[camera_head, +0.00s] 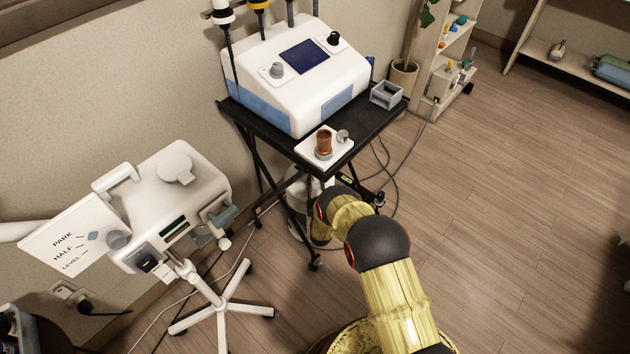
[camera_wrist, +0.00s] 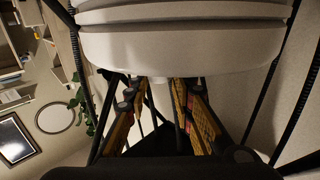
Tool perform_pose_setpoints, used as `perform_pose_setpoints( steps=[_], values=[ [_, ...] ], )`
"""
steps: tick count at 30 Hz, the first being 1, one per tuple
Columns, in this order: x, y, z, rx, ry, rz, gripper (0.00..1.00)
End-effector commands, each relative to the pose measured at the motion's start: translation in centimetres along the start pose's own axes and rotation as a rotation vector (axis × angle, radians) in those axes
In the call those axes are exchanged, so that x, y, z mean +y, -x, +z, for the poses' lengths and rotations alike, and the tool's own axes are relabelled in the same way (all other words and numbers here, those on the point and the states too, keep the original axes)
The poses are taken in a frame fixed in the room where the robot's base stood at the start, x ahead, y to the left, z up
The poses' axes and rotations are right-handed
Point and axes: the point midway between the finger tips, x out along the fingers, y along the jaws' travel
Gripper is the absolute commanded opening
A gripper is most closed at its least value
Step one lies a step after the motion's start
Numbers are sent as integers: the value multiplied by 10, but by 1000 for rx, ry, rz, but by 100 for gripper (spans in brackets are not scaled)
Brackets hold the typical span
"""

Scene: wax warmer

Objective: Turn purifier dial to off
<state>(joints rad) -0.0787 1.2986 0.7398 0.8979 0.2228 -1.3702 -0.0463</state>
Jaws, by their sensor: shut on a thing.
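The purifier (camera_wrist: 180,45) is a large, pale, rounded body with ridged bands, filling the top of the wrist view. In the head view a white cylinder (camera_head: 297,190), which looks like the purifier, stands low under the black cart, partly hidden by its legs and my arm. My gripper (camera_wrist: 160,84) reaches the purifier's near edge in the wrist view. Its two yellow-and-black fingers are shut on a small pale part that looks like the dial (camera_wrist: 159,94). The dial's markings and pointer are not visible. The head view hides my fingertips behind my arm.
The black cart (camera_head: 380,122) carries a white-and-blue machine (camera_head: 270,70) and a small tray with a brown jar (camera_head: 324,142). A wheeled white device (camera_head: 150,195) stands at left. Cables lie around the cart legs. The wooden floor (camera_head: 500,210) at right is clear.

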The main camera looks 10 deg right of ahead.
Motion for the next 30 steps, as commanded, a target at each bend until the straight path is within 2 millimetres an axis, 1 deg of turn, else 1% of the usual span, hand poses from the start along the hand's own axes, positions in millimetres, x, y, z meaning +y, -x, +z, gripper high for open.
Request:
perform_pose_setpoints(
  steps=[2, 9, 20, 21, 30],
  values=[
    [5, -1, -1, 1, 0, -42, 0],
    [5, -1, -1, 2, -1, -142, 0],
    [4, -1, -1, 2, -1, -157, 0],
    [4, -1, -1, 2, -1, -157, 25],
    [4, 0, -1, 1, -1, -157, 42]
  ],
)
